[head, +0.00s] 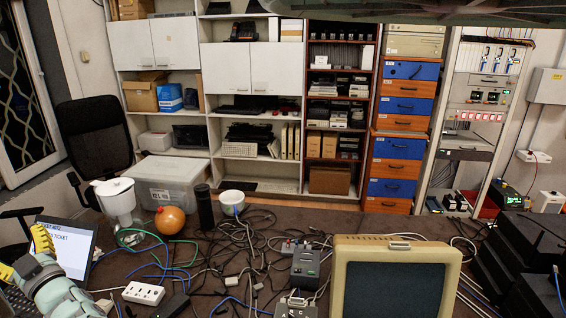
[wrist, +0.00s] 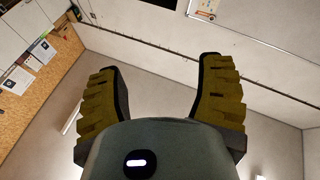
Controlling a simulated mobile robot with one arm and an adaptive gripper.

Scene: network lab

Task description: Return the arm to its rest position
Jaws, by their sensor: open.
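My gripper (head: 24,256) is at the lower left edge of the head view, above the left end of the cluttered table (head: 215,270). Its yellow ridged fingers are spread apart. The wrist view also shows the gripper (wrist: 159,65) with a wide gap between its two fingers and nothing held. My pale green arm shows only in part at the bottom left of the head view.
Beside the gripper stand a screen (head: 70,243) and a white pitcher (head: 118,203). An orange ball (head: 170,220), a black cylinder (head: 205,207), a white mug (head: 231,202) and a power strip (head: 143,293) sit among tangled cables. A beige monitor (head: 395,262) stands at front right.

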